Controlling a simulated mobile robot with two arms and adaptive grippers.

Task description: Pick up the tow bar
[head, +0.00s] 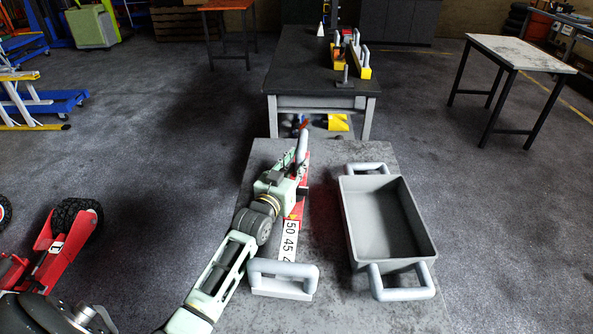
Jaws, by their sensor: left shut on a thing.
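The tow bar (289,240), as I take it, is a long narrow red and white bar with printed numbers. It lies along the left part of the grey bench top. A grey loop handle (284,270) stands at its near end and another grey handle (302,147) at its far end. My left gripper (297,165) is at the far end, shut on the bar by the far handle. My arm and gripper hide part of the bar, and the exact contact is hard to see. I cannot tell whether the bar is lifted. My right gripper is out of view.
A grey open bin (347,222) with two loop handles stands right of the bar, looking empty. Behind is a dark table (290,75) with yellow-based tools. A light-topped table (520,52) stands at right. A red wheeled thing (62,235) is at lower left.

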